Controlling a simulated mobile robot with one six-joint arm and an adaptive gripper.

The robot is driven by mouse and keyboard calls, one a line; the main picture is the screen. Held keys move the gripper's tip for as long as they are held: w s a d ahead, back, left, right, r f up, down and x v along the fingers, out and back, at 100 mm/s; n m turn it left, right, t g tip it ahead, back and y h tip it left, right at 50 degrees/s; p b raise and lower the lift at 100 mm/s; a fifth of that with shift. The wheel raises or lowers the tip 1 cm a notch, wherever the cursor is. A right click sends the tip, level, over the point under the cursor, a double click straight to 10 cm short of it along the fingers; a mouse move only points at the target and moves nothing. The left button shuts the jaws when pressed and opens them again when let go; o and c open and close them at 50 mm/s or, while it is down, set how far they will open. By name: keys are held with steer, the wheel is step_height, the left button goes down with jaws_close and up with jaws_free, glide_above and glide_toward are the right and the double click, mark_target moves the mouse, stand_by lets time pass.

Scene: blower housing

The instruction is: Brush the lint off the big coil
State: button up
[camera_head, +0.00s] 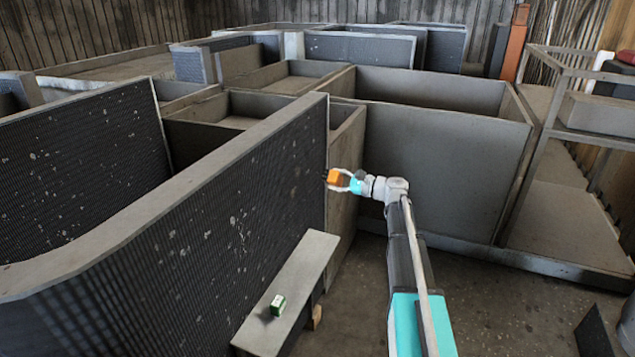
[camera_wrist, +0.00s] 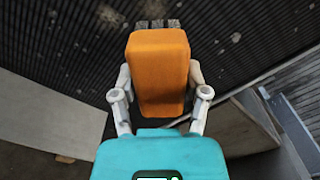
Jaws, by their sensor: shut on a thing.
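The big coil (camera_head: 215,220) is a long dark finned wall with a grey top edge, curving at the lower left in the head view. Pale lint specks are scattered over its face. It also fills the upper part of the wrist view (camera_wrist: 60,50). My gripper (camera_head: 345,181) is shut on an orange block-shaped brush (camera_wrist: 158,70), whose dark bristle tufts point at the finned face. The brush is at the right end of the coil in the head view. I cannot tell whether the bristles touch the fins.
A second dark finned panel (camera_head: 85,165) stands at left. Grey bins (camera_head: 440,165) stand behind my arm, and a metal rack (camera_head: 570,180) at right. Floor is open near my arm.

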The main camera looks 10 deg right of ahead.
mark_target(294, 202)
steer(key=s+a, duration=0.1)
steer(key=s+a+f+b, duration=0.1)
steer(key=s+a+f, duration=0.1)
steer(key=s, duration=0.1)
steer(key=shift+a+b, duration=0.35)
steer(key=shift+a, duration=0.05)
steer(key=shift+a, duration=0.1)
steer(key=shift+x, duration=2.95)
steer(key=shift+x, duration=1)
steer(key=shift+f+b, duration=1.6)
steer(key=shift+f+b, duration=1.6)
